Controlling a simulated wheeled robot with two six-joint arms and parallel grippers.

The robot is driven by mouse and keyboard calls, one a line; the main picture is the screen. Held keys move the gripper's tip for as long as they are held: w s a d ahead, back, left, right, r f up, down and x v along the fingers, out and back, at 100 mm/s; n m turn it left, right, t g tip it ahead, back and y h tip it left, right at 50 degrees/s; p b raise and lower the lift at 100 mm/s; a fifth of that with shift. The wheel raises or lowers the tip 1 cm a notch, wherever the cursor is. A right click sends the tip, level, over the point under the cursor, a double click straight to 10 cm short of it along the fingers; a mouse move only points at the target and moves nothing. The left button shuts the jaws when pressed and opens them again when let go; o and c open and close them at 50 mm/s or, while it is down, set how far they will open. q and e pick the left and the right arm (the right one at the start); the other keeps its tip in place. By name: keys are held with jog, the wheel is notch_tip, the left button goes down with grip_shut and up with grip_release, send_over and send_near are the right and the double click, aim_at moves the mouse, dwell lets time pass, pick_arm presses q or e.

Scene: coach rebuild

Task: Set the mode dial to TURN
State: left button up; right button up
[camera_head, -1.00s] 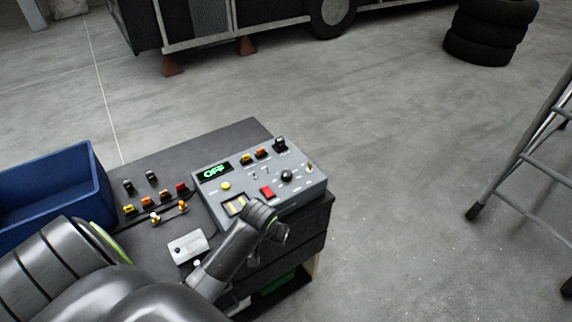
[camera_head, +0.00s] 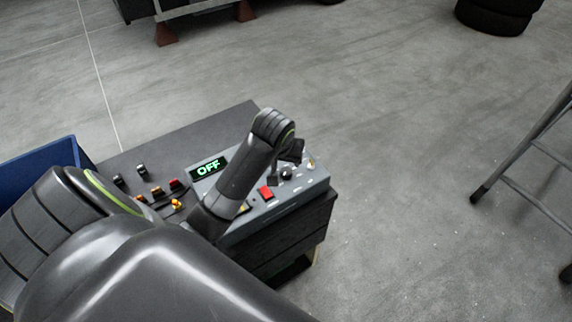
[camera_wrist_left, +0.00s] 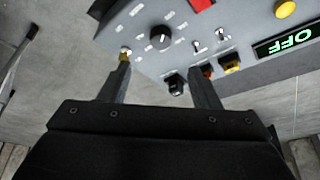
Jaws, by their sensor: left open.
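The grey control panel (camera_head: 262,214) sits on a dark cabinet, and its green display (camera_head: 208,168) reads OFF. The mode dial, a round black knob (camera_head: 286,173), shows beside my left gripper. In the left wrist view the dial (camera_wrist_left: 161,38) is in plain sight, with a light pointer mark and small labels around it. My left gripper (camera_head: 285,165) is over the panel's right part. In the wrist view its open fingers (camera_wrist_left: 160,76) point toward the dial, which lies beyond the gap between the tips, apparently untouched. My right gripper is not in view.
On the panel are a red button (camera_head: 265,192), a brass key-like knob (camera_wrist_left: 125,53), small toggles (camera_wrist_left: 222,34) and coloured plugs (camera_wrist_left: 231,63) close to the fingers. A blue bin (camera_head: 40,172) stands left. A ladder (camera_head: 525,150) stands on open floor at right.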

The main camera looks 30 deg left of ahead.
aim_at(286, 171)
pick_arm(q)
jog(key=p+x, duration=0.1)
jog(key=x, duration=0.7)
jog(key=shift+w+a+r, duration=0.15)
jog(key=x, duration=0.3)
jog(key=shift+w+f, duration=0.2)
jog(key=shift+f, duration=0.4)
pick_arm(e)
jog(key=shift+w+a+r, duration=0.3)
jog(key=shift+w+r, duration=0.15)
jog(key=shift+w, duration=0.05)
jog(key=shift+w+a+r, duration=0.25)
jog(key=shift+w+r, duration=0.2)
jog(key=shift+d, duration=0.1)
pick_arm(q)
jog(key=c, duration=1)
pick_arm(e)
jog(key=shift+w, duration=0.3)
